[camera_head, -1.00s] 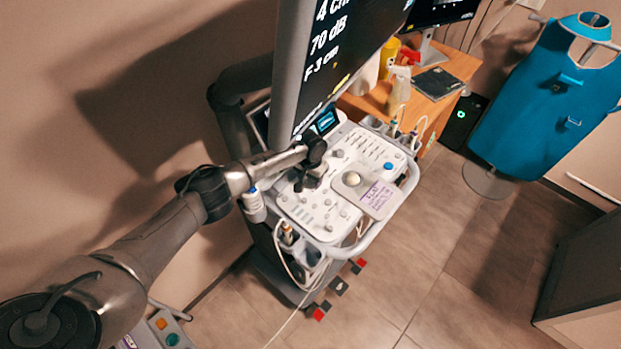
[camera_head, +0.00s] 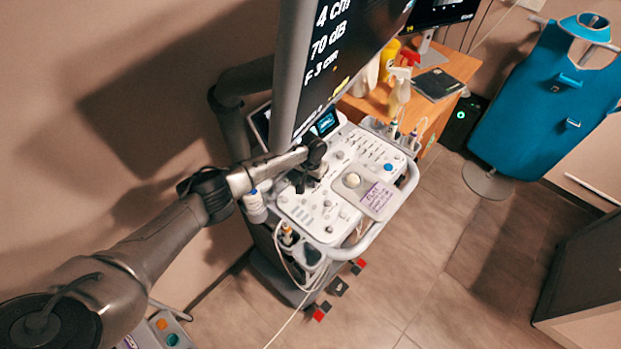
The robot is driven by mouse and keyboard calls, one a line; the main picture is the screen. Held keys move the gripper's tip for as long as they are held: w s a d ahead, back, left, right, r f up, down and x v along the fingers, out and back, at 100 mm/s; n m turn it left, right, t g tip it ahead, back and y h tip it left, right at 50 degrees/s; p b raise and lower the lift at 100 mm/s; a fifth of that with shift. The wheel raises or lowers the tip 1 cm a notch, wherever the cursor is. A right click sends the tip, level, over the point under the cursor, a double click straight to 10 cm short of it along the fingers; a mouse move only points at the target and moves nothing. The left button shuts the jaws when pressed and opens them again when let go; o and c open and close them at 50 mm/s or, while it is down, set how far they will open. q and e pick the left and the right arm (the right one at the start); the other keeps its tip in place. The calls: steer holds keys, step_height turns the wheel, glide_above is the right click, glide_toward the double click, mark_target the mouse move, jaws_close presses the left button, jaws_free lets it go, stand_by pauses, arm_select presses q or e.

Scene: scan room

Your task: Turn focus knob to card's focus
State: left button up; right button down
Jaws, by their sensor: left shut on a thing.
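The ultrasound machine's control panel (camera_head: 312,212) is pale, with several knobs and buttons and a trackball (camera_head: 353,180). My left gripper (camera_head: 300,186) points down at the upper left part of the panel and is shut on a small knob there. The gripper hides the knob, so I cannot read its label. A card (camera_head: 377,197) with purple handwriting lies at the panel's right front; its words are too small to read surely. The big screen (camera_head: 345,45) shows "4 cm", "70 dB" and "F 3 cm". My right gripper is not in view.
A wooden desk (camera_head: 455,66) behind the machine holds spray bottles, a yellow container (camera_head: 389,57) and a monitor. Probes (camera_head: 394,131) stand in holders at the panel's far edge. A blue apron (camera_head: 540,100) hangs on a stand at right.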

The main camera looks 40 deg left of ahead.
arm_select(q)
steer(key=shift+r+n+p, duration=0.2)
steer(key=shift+n+p, duration=0.4)
steer(key=shift+p, duration=0.05)
steer(key=shift+n+p, duration=0.8)
steer(key=shift+n, duration=0.2)
steer(key=shift+f+n+p, duration=0.1)
steer(key=shift+n+p, duration=0.45)
steer(key=shift+n, duration=0.65)
steer(key=o, duration=0.8)
steer(key=shift+o, duration=0.7)
